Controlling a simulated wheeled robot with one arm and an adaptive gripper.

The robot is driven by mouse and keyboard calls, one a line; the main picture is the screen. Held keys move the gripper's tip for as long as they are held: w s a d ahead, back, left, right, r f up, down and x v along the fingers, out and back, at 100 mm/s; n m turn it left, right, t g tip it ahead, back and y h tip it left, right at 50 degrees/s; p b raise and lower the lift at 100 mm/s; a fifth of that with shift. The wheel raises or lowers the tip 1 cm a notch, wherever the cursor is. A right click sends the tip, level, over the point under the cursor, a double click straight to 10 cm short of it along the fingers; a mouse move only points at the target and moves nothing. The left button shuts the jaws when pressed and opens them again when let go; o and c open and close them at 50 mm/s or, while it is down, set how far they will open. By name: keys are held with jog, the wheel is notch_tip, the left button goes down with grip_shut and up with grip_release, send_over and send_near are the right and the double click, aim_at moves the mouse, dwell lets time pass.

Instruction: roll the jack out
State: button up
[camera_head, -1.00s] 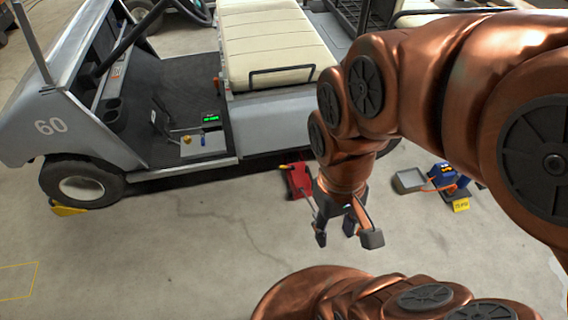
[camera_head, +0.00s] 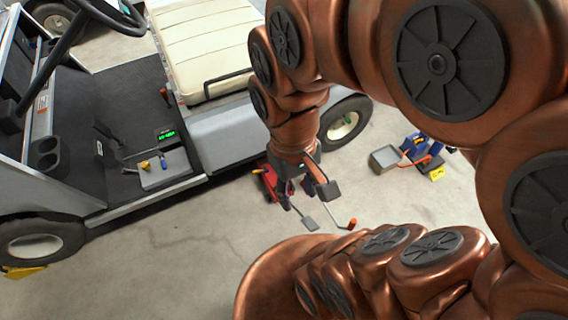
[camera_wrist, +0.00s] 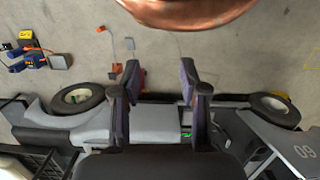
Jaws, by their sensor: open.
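The red jack (camera_head: 268,182) sits on the floor beside the cart's near side, just ahead of the rear wheel. My gripper partly hides it in the head view. My gripper (camera_head: 308,196) is open and empty, pointing down, above the jack's near side.
The grey cart (camera_head: 225,135) stands along the far side. A yellow chock (camera_head: 22,271) is at the front wheel.

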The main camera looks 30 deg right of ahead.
jog(key=w+d+f+h+b, duration=0.1)
jog(key=w+d+f+b, duration=0.4)
jog(key=w+f+b, duration=0.35)
jog(key=w+d+f+m+b, duration=0.1)
jog(key=w+d+f+b, duration=0.45)
jog(key=w+f, duration=0.5)
jog(key=w+d+f+h+b, duration=0.1)
jog(key=w+d+f+b, duration=0.3)
jog(key=w+f+b, duration=0.45)
jog(key=shift+t, duration=0.8)
jog(key=w+d+f+b, duration=0.4)
jog(key=w+f+b, duration=0.2)
jog(key=f, duration=1.1)
jog(key=w+d+f+b, duration=0.4)
jog(key=w+f+b, duration=0.3)
jog(key=f, duration=1.1)
jog(key=w+d+f+b, duration=0.5)
jog(key=w+f+b, duration=0.2)
jog(key=f, duration=1.1)
jog(key=shift+d+f+b, duration=0.1)
jog(key=shift+f+b, duration=0.1)
jog(key=shift+b, duration=1.05)
jog(key=shift+c, duration=0.3)
grip_shut()
